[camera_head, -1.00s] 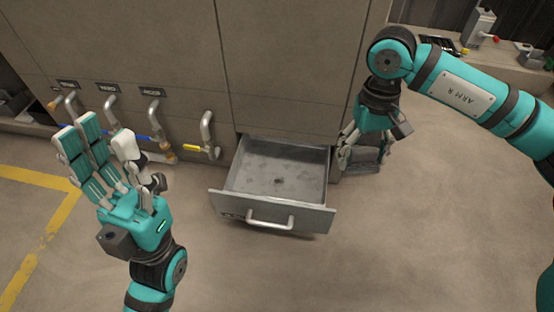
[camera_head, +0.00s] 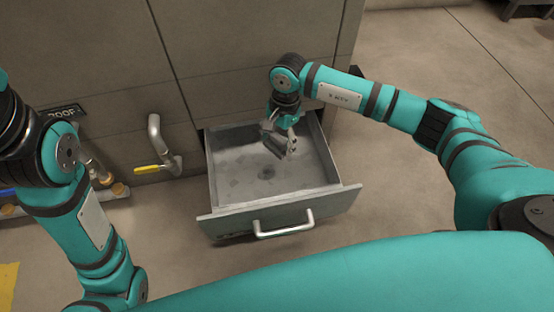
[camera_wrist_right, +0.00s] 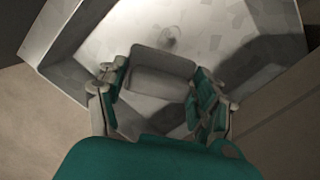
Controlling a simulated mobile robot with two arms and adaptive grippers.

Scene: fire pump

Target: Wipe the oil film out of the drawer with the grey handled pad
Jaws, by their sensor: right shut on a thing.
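The open drawer (camera_head: 228,180) shows in the head view, pulled out of the cabinet. Its grey floor carries patchy darker marks of oil film (camera_head: 240,186) and a dark round spot (camera_head: 267,172). My right gripper (camera_head: 287,146) is over the back right part of the drawer. In the right wrist view its fingers (camera_wrist_right: 160,100) are shut around the grey handled pad (camera_wrist_right: 160,78). The pad is above or on the drawer floor; I cannot tell whether it touches.
The drawer's front handle (camera_head: 284,226) faces me. A pipe with a yellow lever (camera_head: 152,168) stands on the cabinet face left of the drawer. More pipework (camera_head: 98,175) is further left. The floor (camera_head: 420,60) right of the cabinet is clear.

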